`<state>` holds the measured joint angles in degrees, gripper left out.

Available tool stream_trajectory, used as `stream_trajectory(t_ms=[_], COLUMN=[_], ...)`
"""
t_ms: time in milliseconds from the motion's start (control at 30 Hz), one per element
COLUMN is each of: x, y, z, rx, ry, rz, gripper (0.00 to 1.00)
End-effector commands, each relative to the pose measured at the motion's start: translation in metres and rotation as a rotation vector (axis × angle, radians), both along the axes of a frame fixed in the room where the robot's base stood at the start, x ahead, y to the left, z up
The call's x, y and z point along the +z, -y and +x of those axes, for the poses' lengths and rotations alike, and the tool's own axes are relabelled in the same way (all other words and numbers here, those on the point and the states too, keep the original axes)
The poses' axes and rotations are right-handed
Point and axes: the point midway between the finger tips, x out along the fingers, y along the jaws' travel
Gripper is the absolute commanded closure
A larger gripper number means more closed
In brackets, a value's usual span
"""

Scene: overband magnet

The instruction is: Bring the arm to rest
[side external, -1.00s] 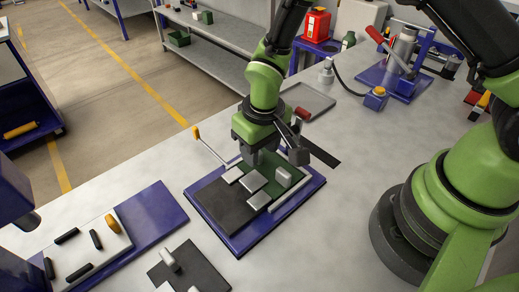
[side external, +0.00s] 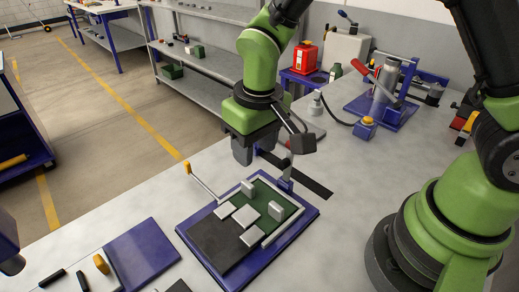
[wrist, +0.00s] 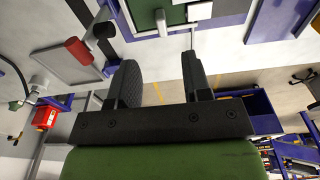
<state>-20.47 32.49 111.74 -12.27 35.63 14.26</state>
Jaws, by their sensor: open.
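My gripper (side external: 255,150) hangs in the air above and behind the blue-framed board (side external: 303,225) on the bench, apart from it. Its two dark fingers are spread and empty, which the wrist view (wrist: 161,80) also shows. The board carries a dark grey panel (side external: 213,243) and a green panel (side external: 262,197). Several pale grey blocks are on it; one stands upright near the back (side external: 248,188) and another stands on the right (side external: 277,209). A lever with an orange knob (side external: 187,168) rises at the board's left corner.
A blue mat (side external: 143,253) lies at the lower left. At the back right are a red container (side external: 306,58), a blue stand with a red-handled device (side external: 384,95) and a cabled blue box with an orange button (side external: 365,127). Bare bench lies right of the board.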

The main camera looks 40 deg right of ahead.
Motion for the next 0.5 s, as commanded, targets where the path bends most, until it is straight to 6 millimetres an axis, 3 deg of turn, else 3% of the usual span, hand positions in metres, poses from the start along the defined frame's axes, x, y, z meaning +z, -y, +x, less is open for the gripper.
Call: stream_trajectory(t_ms=[233, 500], x=[0.073, 0.145], y=[0.028, 0.062], z=[-0.018, -0.076], rx=[-0.103, -0.229], ry=[0.118, 0.296], rz=[0.078, 0.188], gripper=[0.55, 0.55])
